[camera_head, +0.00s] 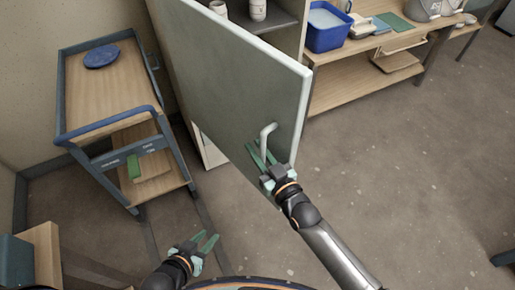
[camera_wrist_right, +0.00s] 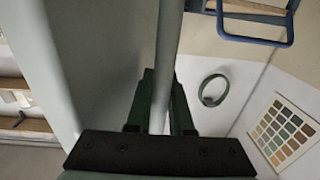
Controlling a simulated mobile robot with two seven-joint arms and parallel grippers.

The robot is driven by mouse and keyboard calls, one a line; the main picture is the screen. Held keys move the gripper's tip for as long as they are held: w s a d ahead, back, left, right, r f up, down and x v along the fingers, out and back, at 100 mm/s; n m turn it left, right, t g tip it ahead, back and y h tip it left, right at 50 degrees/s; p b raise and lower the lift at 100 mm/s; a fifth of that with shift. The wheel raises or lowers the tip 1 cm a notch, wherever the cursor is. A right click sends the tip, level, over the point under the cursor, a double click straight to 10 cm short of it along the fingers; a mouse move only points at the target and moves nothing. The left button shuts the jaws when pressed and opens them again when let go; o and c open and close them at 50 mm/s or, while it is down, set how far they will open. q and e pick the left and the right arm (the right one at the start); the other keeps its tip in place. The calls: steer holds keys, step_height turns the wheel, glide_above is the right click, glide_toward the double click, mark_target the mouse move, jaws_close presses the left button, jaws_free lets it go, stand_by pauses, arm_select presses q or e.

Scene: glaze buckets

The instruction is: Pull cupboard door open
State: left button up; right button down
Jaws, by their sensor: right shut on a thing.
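The cupboard door (camera_head: 235,85) is a grey-green panel that stands swung open in the head view. Its pale bar handle (camera_head: 267,138) sits near the door's outer edge. My right gripper (camera_head: 259,156) is at the handle, and its fingers are shut on it. In the right wrist view the handle (camera_wrist_right: 166,70) runs between the two dark green fingers (camera_wrist_right: 160,110), with the door panel (camera_wrist_right: 55,70) to the left. My left gripper (camera_head: 208,243) is open and empty, low in the head view, apart from the door.
A blue-framed trolley (camera_head: 110,130) with a blue lid (camera_head: 101,56) stands left of the door. A wooden bench (camera_head: 365,85) with a blue bin (camera_head: 326,28) stands at the back right. The floor (camera_head: 420,190) right of the door is clear.

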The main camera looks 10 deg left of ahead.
stand_by(0.4)
steer(key=c, duration=1.1)
jaws_free()
steer(key=v, duration=1.2)
steer(key=shift+s+d, duration=0.15)
steer(key=shift+s, duration=0.05)
steer(key=s+d+f+m+g+h, duration=0.1)
steer(key=s+d+f+h, duration=0.2)
steer(key=d+f, duration=0.2)
steer(key=s+d+f+m+g+h, duration=0.2)
steer(key=s+d+f, duration=0.1)
steer(key=d+f, duration=0.2)
steer(key=s+d+f+m+g+h, duration=0.2)
steer(key=s+d+f+h, duration=0.1)
steer(key=s+d+f, duration=0.1)
steer(key=shift+d+f+h, duration=0.3)
steer(key=shift+d+f, duration=0.1)
steer(key=shift+d, duration=0.1)
